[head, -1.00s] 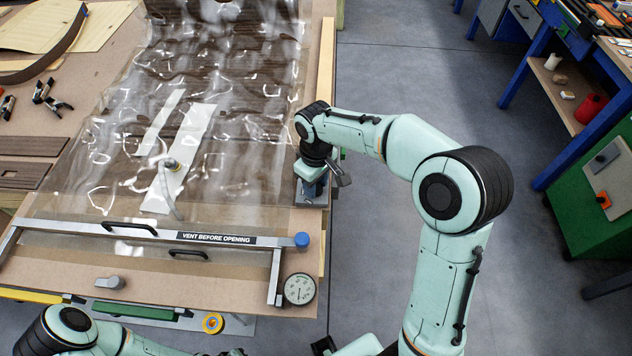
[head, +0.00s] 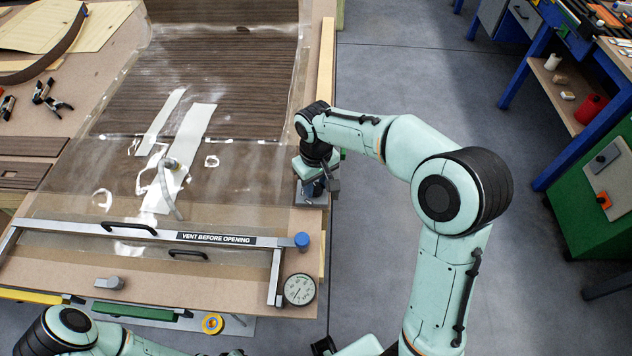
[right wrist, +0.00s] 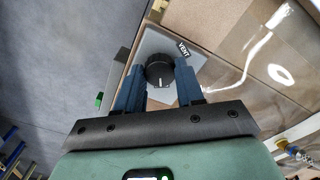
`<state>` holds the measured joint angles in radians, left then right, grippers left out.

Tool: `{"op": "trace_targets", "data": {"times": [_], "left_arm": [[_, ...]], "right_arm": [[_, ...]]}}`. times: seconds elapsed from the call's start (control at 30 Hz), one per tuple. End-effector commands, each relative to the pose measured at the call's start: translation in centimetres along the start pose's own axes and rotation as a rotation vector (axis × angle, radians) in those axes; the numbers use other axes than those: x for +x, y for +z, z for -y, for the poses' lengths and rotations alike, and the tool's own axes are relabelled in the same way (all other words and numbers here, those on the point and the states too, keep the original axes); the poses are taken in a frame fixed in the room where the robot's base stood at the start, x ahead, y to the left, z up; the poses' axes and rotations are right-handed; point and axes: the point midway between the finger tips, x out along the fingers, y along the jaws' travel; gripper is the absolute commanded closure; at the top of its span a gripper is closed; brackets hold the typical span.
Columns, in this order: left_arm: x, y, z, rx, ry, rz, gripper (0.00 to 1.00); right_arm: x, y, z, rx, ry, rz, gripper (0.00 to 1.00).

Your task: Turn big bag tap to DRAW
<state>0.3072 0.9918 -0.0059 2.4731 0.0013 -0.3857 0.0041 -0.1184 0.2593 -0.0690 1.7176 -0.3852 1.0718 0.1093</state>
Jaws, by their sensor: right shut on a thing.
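The big bag tap is a round black knob (right wrist: 160,70) with a white pointer mark, on a grey plate marked VENT, in the right wrist view. My right gripper (right wrist: 159,82) is shut on the knob, one blue finger on each side. The pointer mark faces the gripper's palm, away from the VENT word; no DRAW word shows. In the head view my right gripper (head: 314,186) is over the tap's plate (head: 300,196) at the table's right edge and mostly hides the knob. The clear bag (head: 110,150) lies mostly flat over dark veneer. My left gripper is out of view.
The bag's closing bar (head: 130,230) reads VENT BEFORE OPENING. A round gauge (head: 299,290) is at its right end, below a blue knob (head: 302,240). Clamps (head: 50,97) lie at the left. Open floor (head: 400,60) is right of the table.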

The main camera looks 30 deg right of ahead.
Motion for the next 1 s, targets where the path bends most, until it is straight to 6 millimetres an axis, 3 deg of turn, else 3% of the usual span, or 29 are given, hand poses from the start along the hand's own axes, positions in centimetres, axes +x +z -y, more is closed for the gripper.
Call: {"op": "trace_targets", "data": {"times": [0.07, 0.1, 0.13, 0.17, 0.57, 1.0], "left_arm": [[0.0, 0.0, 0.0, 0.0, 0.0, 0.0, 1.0], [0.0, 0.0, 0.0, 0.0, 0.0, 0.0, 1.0], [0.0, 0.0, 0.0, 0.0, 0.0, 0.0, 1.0], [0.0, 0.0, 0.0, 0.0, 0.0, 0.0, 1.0], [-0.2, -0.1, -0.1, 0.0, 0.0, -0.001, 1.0], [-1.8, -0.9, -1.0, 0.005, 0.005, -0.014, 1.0]], "right_arm": [[-0.1, -0.1, 0.0, 0.003, -0.001, -0.002, 0.93], [-0.1, -0.1, 0.0, 0.002, 0.0, -0.002, 0.5], [-0.1, -0.1, 0.0, 0.002, 0.0, -0.002, 0.4], [-0.1, -0.1, 0.0, 0.002, 0.0, -0.002, 0.37], [-1.0, -0.1, 0.0, 0.001, 0.0, -0.004, 0.37], [-10.3, -0.2, 0.0, 0.001, -0.001, -0.008, 0.37]]}}
